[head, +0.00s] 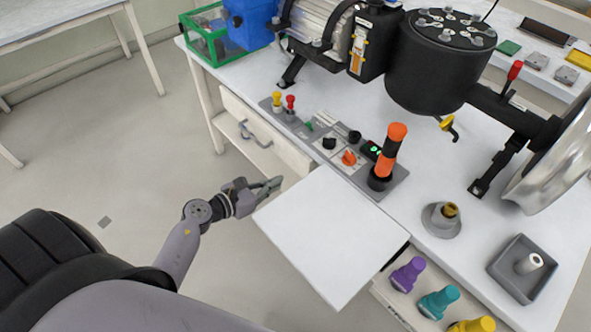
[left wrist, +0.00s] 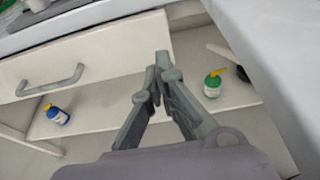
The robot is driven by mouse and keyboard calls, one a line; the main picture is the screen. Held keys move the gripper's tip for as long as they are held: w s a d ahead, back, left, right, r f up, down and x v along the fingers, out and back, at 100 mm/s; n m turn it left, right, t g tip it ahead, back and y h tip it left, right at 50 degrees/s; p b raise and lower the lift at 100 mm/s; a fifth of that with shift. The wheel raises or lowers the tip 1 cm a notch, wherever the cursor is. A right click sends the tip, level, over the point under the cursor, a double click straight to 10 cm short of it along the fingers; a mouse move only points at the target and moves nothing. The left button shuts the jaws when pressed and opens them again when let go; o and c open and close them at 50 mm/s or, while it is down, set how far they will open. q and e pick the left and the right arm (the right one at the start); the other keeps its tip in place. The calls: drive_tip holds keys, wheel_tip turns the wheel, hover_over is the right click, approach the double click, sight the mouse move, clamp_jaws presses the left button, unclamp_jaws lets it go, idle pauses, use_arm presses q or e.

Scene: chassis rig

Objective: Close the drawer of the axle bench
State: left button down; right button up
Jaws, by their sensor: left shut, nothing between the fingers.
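The axle bench (head: 463,220) fills the right of the head view. Its white drawer (head: 286,150) is at the left of the bench front, with a grey bar handle (head: 250,132). The drawer front looks about flush under the bench top, with no clear gap. The drawer front (left wrist: 110,62) and handle (left wrist: 50,81) also show at the left in the left wrist view. My left gripper (head: 274,185) is shut and empty, in front of the bench, right of the handle and apart from it. Its fingers (left wrist: 157,78) point toward the drawer's right end.
A white flat board (head: 335,235) juts from the bench front, just right of my left gripper. A lower shelf (left wrist: 175,118) holds a green bottle (left wrist: 213,83) and a blue bottle (left wrist: 57,115). The floor (head: 110,160) left of the bench is clear.

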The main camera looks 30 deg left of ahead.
sight(305, 167)
use_arm(q)
drive_tip(key=x, duration=0.2)
drive_tip(key=r+x, duration=0.1)
drive_tip(key=x, duration=0.5)
drive_tip(key=shift+w+d+r+b, duration=0.1)
drive_tip(key=shift+w+b, duration=0.2)
drive_tip(key=shift+b, duration=0.05)
